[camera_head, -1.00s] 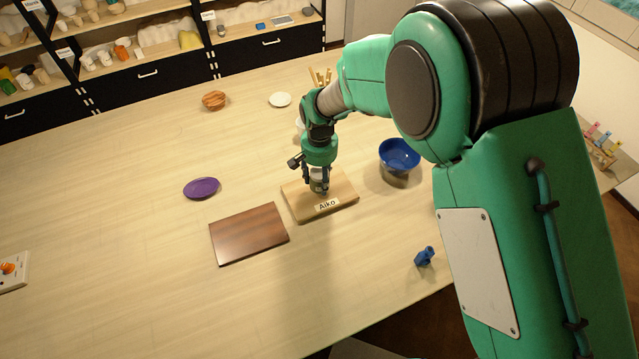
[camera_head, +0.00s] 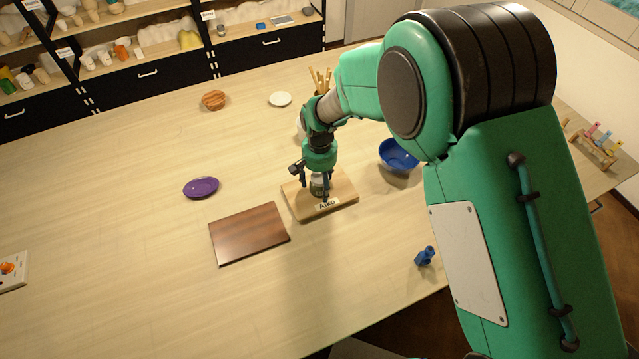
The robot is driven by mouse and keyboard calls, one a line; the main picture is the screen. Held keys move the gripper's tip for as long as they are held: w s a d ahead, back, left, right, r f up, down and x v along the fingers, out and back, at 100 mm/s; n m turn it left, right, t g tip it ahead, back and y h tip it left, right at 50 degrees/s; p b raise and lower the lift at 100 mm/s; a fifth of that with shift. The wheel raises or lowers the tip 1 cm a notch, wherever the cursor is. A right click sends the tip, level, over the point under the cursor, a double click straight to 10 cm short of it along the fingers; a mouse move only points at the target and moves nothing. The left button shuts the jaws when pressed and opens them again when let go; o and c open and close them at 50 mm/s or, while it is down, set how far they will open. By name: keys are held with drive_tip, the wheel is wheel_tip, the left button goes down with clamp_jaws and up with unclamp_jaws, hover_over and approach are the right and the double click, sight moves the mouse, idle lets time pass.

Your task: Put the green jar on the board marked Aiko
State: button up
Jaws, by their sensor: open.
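A light wooden board (camera_head: 338,201) with a label reading Aiko lies on the table in the head view. A small jar (camera_head: 317,188) with a pale top and a dark greenish body stands upright on this board, behind the label. My gripper (camera_head: 318,189) is open around the jar, with its fingers on either side of it. Whether the fingers touch the jar is too small to tell. The fingers hide part of the jar.
A dark brown board (camera_head: 249,234) lies left of the Aiko board. A purple plate (camera_head: 201,187) is farther left and a blue bowl (camera_head: 399,156) stands to the right. A small blue object (camera_head: 425,256) is near the front edge. The left of the table is mostly clear.

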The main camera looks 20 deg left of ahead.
drive_tip(key=shift+r, duration=0.1)
wheel_tip(320, 180, up, 12)
drive_tip(key=shift+r+p, duration=0.1)
drive_tip(key=shift+p, duration=0.3)
idle(0.4)
idle(0.5)
